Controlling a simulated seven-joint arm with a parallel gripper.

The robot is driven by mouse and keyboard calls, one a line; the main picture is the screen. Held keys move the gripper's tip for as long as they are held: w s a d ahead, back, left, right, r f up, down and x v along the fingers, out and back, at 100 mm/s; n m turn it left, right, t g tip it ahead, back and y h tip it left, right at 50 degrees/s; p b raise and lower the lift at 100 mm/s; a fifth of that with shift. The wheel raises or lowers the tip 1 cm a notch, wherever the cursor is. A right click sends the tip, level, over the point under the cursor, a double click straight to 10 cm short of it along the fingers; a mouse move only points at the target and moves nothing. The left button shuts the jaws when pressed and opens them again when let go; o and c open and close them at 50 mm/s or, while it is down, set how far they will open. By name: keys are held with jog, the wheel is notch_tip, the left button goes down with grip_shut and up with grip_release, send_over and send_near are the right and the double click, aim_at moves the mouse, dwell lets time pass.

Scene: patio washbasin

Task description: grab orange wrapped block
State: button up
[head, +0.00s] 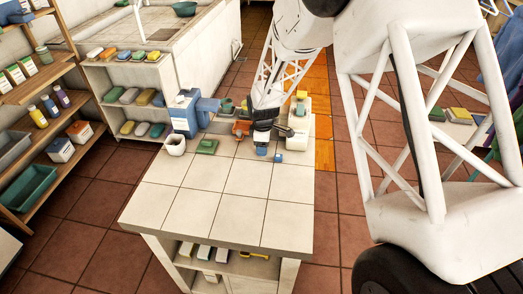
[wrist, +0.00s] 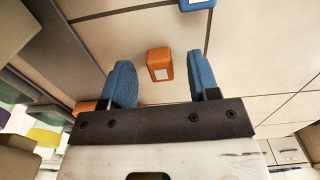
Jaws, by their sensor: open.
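The orange wrapped block (wrist: 160,64), with a pale label on its near face, lies on the tiled worktop (head: 215,195). In the wrist view it appears in the gap between my two blue fingers, with clear space on both sides. My gripper (wrist: 161,72) is open and empty. In the head view my gripper (head: 262,150) is low over the back right part of the worktop. I cannot make out the block there; the gripper seems to hide it. How far the fingertips are above the block is hard to tell.
A small blue block (head: 278,158) sits just right of my gripper. An orange item (head: 241,128) stands close behind left. The worktop's front is clear.

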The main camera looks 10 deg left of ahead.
jog(key=shift+f, duration=0.35)
dwell(0.3)
jog(key=c, duration=1)
jog(key=shift+r, duration=0.15)
jog(key=shift+r, duration=0.5)
notch_tip(320, 180, up, 2)
jog(key=shift+r, duration=0.1)
jog(key=s+d, duration=0.2)
jog(key=s, duration=0.3)
jog(key=s+d+r, duration=0.1)
jog(key=s+d, duration=0.1)
jog(key=s, duration=0.3)
jog(key=s+d, duration=0.2)
jog(key=s, duration=0.2)
jog(key=shift+s+r, duration=0.25)
jog(key=shift+s, duration=0.15)
jog(key=shift+w, duration=0.1)
